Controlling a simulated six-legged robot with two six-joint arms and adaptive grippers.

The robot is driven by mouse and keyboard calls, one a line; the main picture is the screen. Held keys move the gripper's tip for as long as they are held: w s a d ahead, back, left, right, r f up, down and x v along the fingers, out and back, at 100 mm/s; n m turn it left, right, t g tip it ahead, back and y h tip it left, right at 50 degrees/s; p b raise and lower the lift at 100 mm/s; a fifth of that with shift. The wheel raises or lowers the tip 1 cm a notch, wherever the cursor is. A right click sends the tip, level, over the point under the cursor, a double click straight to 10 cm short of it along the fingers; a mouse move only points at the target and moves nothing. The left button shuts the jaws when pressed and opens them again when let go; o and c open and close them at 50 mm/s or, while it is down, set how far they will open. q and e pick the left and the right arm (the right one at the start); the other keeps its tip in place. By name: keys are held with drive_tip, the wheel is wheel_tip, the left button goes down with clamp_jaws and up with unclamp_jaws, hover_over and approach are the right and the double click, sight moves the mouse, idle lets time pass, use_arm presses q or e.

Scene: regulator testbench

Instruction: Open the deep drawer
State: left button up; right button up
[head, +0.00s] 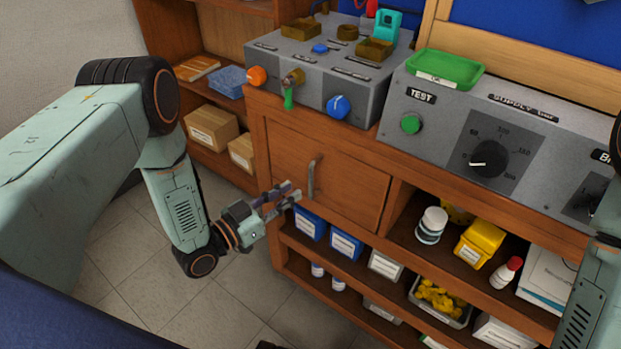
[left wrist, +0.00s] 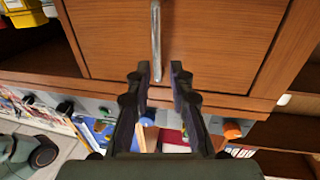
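The deep drawer (head: 345,180) is a brown wooden front in the bench below the grey control box, and it looks shut. Its metal bar handle (head: 312,178) stands upright on the front. My left gripper (head: 290,193) is just left of and slightly below the handle, with its fingers apart and a small gap to the bar. In the left wrist view the drawer front (left wrist: 215,35) fills the top. There the handle (left wrist: 155,35) points down between the open fingertips of my left gripper (left wrist: 161,72), nearer the left finger. My right gripper is out of view.
An open shelf below the drawer holds blue boxes (head: 345,245). To the right stand a white jar (head: 431,225) and a yellow bin (head: 479,243). The control box (head: 330,75) with knobs sits above. Tiled floor (head: 225,295) is clear in front.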

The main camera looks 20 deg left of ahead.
sight(310, 182)
use_arm(q)
drive_tip(key=x, duration=0.2)
drive_tip(key=b+x, duration=0.1)
drive_tip(key=x, duration=0.1)
drive_tip(key=shift+w+d, duration=0.15)
drive_tip(key=shift+d, duration=0.25)
drive_tip(key=shift+x, duration=1.05)
drive_tip(key=shift+w+d, duration=0.3)
drive_tip(key=shift+w, duration=0.05)
drive_tip(key=shift+s+a, duration=0.1)
drive_tip(key=shift+s, duration=0.05)
drive_tip(key=shift+a, duration=0.1)
drive_tip(key=shift+c, duration=0.7)
clamp_jaws()
